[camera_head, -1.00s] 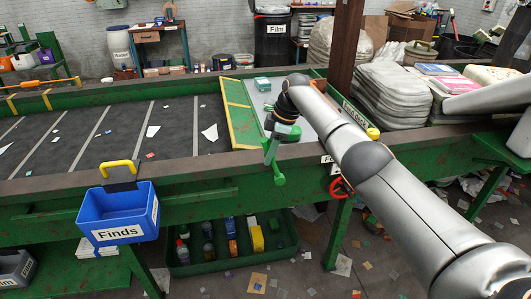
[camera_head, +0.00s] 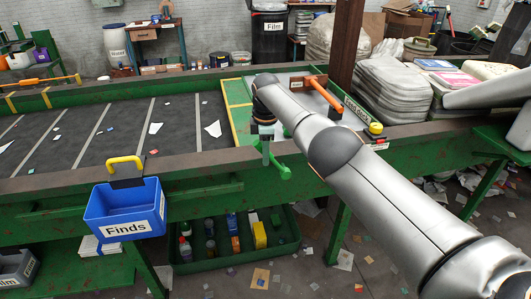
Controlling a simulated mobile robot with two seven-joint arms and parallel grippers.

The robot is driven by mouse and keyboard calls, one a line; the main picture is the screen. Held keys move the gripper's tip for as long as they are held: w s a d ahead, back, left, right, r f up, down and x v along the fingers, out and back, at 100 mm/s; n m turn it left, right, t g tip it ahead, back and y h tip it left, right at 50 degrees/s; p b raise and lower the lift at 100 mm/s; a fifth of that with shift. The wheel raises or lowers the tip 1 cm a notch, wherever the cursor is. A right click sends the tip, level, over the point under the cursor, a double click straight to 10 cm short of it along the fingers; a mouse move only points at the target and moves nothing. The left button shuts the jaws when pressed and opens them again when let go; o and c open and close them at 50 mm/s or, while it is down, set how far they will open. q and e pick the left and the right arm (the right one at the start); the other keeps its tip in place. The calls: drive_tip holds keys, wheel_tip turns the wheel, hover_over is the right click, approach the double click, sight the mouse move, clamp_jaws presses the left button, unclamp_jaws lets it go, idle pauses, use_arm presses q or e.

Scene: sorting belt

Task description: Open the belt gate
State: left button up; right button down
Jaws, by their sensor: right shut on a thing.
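A green lever (camera_head: 284,171) stands at the belt's front rail, below and beside my right gripper (camera_head: 266,134). It slants down to the right. A yellow-edged frame (camera_head: 233,112) crosses the belt's right end, just left of the gripper. I cannot tell which part is the gate panel itself. My left gripper is not in view.
The dark belt (camera_head: 85,150) lies left, with paper scraps. A blue Finds bin (camera_head: 125,212) hangs in front. An orange T-shaped tool (camera_head: 320,92) lies beyond my arm. A yellow button (camera_head: 375,128) sits on the rail at right. A green crate (camera_head: 190,262) with bottles stands below.

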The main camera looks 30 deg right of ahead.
drive_tip(key=shift+s+a+f, duration=0.1)
drive_tip(key=shift+f, duration=0.05)
drive_tip(key=c, duration=0.7)
unclamp_jaws()
drive_tip(key=shift+o, duration=0.2)
drive_tip(key=shift+r, duration=0.2)
drive_tip(key=shift+r, duration=0.55)
wheel_tip(320, 180, up, 11)
drive_tip(key=s, duration=0.1)
drive_tip(key=shift+a, duration=0.2)
drive_tip(key=shift+s, duration=0.1)
